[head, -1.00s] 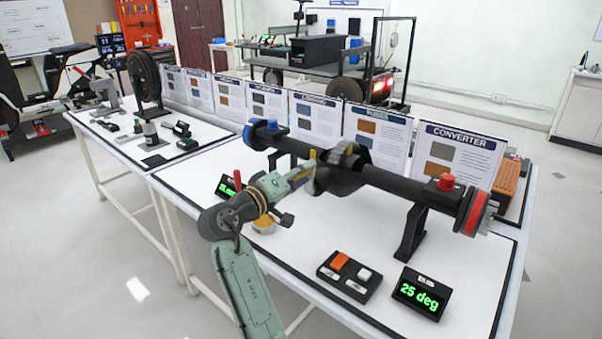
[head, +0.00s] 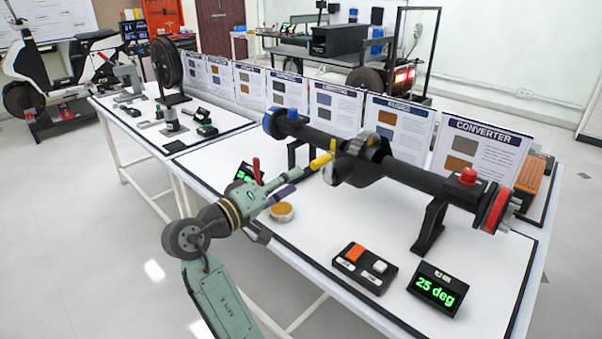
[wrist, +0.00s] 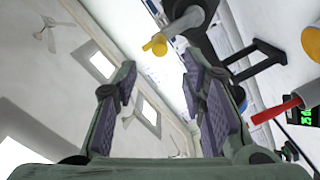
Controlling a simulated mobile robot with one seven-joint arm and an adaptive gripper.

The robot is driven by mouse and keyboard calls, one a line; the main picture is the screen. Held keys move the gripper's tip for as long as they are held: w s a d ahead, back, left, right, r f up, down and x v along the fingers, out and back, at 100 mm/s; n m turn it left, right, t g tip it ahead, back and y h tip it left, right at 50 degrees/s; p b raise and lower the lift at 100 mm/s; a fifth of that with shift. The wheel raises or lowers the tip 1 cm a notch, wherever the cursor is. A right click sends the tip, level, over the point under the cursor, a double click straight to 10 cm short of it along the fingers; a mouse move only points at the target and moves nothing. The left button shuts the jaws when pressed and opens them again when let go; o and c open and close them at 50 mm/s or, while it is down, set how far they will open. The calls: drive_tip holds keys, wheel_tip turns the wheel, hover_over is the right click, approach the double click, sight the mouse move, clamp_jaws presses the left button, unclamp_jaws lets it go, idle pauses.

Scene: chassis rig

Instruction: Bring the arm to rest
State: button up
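My gripper (head: 298,181) is at the end of my bent arm, over the left part of the bench. In the wrist view its two purple-padded fingers (wrist: 160,100) stand well apart with nothing between the pads. A yellow-ended stub (head: 321,160) on the middle of the black axle (head: 415,183) is just beyond the fingertips in the head view. In the wrist view the yellow end (wrist: 155,45) is past the tips, and a gap shows.
A red-handled part (head: 257,171) and an orange-topped round tin (head: 282,212) are near my gripper. A button box (head: 363,268) and a "25 deg" display (head: 437,290) stand at the front right. Upright info boards (head: 335,110) line the back. Open floor (head: 70,230) lies left.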

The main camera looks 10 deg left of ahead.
drive_tip(key=shift+s+a, duration=0.25)
drive_tip(key=shift+s, duration=0.05)
